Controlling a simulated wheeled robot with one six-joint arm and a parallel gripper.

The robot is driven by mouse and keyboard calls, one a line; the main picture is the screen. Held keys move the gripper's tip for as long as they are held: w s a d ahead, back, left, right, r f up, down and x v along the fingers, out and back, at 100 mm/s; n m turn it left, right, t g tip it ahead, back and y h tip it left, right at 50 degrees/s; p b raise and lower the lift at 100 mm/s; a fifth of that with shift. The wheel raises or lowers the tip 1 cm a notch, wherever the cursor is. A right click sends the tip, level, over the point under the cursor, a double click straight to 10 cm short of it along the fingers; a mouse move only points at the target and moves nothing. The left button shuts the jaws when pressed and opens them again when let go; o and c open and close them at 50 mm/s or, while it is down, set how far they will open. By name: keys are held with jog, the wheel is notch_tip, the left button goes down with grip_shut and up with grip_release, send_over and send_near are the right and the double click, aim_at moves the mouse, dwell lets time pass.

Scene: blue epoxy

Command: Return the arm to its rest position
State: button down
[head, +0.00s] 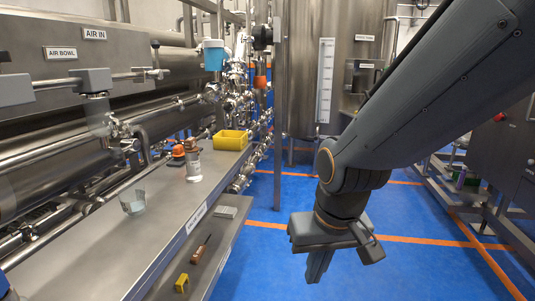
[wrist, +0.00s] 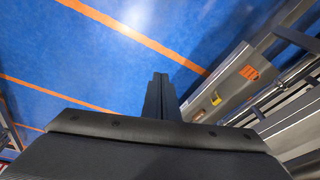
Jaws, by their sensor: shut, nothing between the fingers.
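My arm (head: 430,85) reaches in from the upper right of the head view and bends down at its wrist. My gripper (head: 320,266) hangs below it, pointing down over the blue floor (head: 255,270). It is shut and empty, apart from the bench. In the wrist view my gripper (wrist: 160,85) shows as dark fingers held together, with blue floor beyond them.
A steel bench (head: 90,250) on the left bears a clear beaker (head: 132,203), a bottle (head: 193,165) and a yellow bin (head: 230,140). A lower shelf (head: 225,230) holds small tools. A steel tank (head: 300,90) stands behind. Open floor lies around my gripper.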

jog(key=s+d+r+g, duration=0.2)
jog(key=s+d, duration=0.1)
jog(key=s, duration=0.3)
jog(key=d+r+m+h+p, duration=0.1)
jog(key=d+r+p, duration=0.5)
jog(key=p, duration=0.8)
jog(key=shift+s+d+r+m, duration=0.15)
jog(key=shift+d+r+m, duration=0.05)
jog(key=shift+d+m, duration=0.35)
